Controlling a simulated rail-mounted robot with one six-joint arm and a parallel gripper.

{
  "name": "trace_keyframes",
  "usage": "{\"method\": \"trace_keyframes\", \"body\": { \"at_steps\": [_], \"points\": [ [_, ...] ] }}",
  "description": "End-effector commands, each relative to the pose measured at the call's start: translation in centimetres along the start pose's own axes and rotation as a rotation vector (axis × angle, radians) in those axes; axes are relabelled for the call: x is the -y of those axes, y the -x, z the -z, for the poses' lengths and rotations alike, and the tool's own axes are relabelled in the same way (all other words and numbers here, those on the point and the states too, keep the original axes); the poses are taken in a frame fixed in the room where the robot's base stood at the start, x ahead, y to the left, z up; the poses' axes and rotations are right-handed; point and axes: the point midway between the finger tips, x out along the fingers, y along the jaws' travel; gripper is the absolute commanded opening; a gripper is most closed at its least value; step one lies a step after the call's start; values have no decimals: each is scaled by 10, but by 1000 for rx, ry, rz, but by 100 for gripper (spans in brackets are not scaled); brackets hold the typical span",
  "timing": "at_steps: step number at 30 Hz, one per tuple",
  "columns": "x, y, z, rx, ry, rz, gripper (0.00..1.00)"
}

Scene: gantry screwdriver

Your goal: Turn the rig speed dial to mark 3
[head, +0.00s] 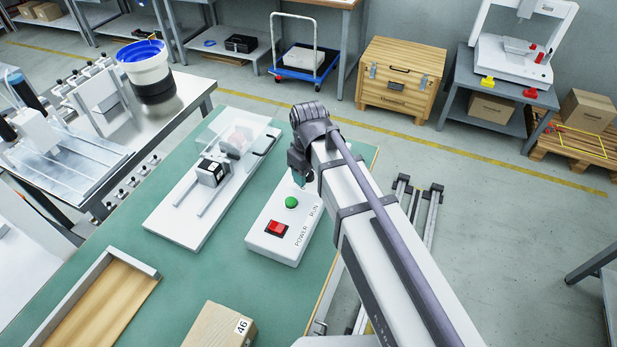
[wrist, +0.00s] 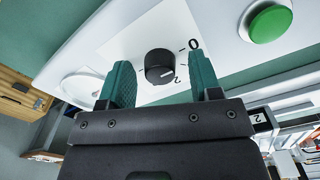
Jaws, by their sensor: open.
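The speed dial (wrist: 159,66) is a round black knob with a short white line, on a white panel in the wrist view. A large 0 stands to its right and a 2 below right. I cannot tell exactly which mark the line meets. My gripper (wrist: 161,58) is open, its two green fingers on either side of the dial, with gaps between them and the knob. In the head view my gripper (head: 301,178) is over the far end of the white control box (head: 262,243), and my arm hides the dial.
The box also carries a green button (head: 291,202) and a red power switch (head: 277,228). A white fixture plate (head: 178,226) with rods and a black block lies to the left. A box marked 46 (head: 217,327) and a wooden-bottomed tray (head: 104,310) sit at the front of the green table.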

Motion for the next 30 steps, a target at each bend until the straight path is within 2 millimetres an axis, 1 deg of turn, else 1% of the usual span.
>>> {"method": "trace_keyframes", "body": {
  "at_steps": [2,3,18,25,30],
  "points": [
    [0,1,0,0,0,0,58],
    [0,2,0,0,0,0,56],
    [0,1,0,0,0,0,9],
    [0,1,0,0,-15,0,9],
    [0,1,0,0,-68,0,9]
  ]
}}
